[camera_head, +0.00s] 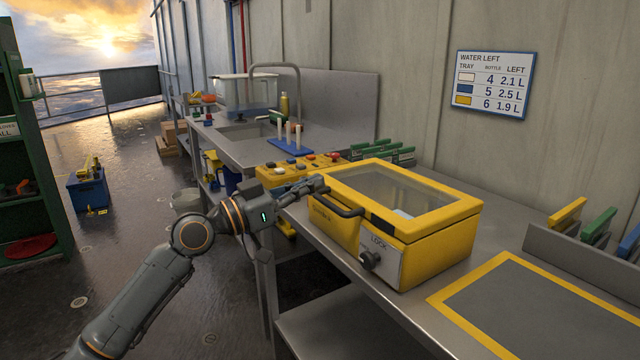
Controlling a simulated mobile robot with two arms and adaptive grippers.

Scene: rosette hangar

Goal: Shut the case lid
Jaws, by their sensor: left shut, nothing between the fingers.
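The yellow case (437,262) stands on the metal bench right of the picture's middle. Its lid (455,212) has a yellow frame around a clear window and lies over the case top, looking down or nearly down; I cannot tell whether a thin gap remains. A black handle (337,207) is on the case's left front. A LOCK panel with a dark knob (370,260) is on the front. My left gripper (316,185) is shut and empty, beside the lid's left corner near the handle. I cannot tell if it touches the lid. My right gripper is out of view.
A yellow control box (285,176) with buttons sits left of the case. Behind it are a blue rack (290,147) with tubes and a sink (240,132). A yellow-bordered mat (530,310) lies right of the case. A green shelf (35,150) stands at far left.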

